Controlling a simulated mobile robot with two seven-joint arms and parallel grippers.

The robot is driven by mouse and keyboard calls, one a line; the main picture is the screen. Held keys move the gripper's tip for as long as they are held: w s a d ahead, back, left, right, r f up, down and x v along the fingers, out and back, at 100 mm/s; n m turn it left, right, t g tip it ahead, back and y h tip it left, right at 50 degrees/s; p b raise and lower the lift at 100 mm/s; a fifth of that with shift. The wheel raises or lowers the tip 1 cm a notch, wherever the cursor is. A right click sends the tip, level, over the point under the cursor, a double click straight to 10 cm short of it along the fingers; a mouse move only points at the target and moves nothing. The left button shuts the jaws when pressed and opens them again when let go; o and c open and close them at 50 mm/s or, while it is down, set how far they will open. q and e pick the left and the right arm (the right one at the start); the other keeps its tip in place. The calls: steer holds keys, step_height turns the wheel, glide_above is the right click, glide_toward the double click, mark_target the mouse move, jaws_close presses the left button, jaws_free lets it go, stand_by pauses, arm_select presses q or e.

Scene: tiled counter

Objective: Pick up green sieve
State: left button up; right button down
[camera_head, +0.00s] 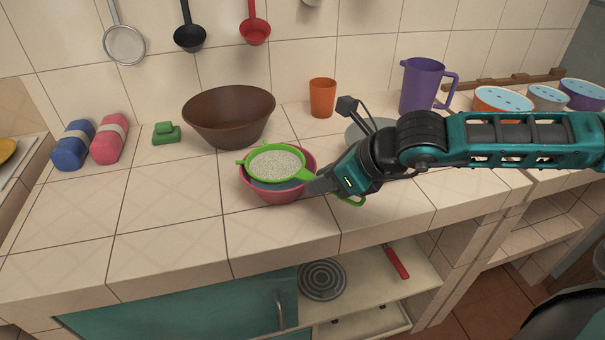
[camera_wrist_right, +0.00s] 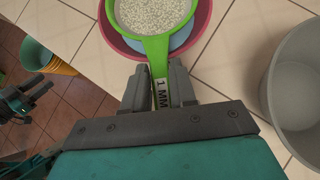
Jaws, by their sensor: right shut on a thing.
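The green sieve (camera_head: 275,163) has a round pale mesh and rests over a pink-red bowl (camera_head: 262,195) on the tiled counter. In the right wrist view the sieve (camera_wrist_right: 150,40) shows its handle running down between my two fingers. My right gripper (camera_head: 318,184) is shut on that handle, at the right side of the bowl. In the right wrist view the gripper (camera_wrist_right: 160,88) has a finger on each side of the handle, which bears a "1 MM" label. The end of the green handle shows past the gripper in the head view.
A brown bowl (camera_head: 228,118) stands behind the sieve. An orange cup (camera_head: 322,98) and a purple jug (camera_head: 421,86) stand at the back. A grey round vessel (camera_wrist_right: 300,90) is close to the right gripper. The counter front left of the bowl is clear.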

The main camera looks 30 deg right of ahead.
steer(key=shift+r, duration=0.1)
step_height(320, 180, up, 20)
steer(key=p, duration=0.2)
steer(key=c, duration=1.4)
jaws_free()
jaws_close()
steer(key=shift+w, duration=0.1)
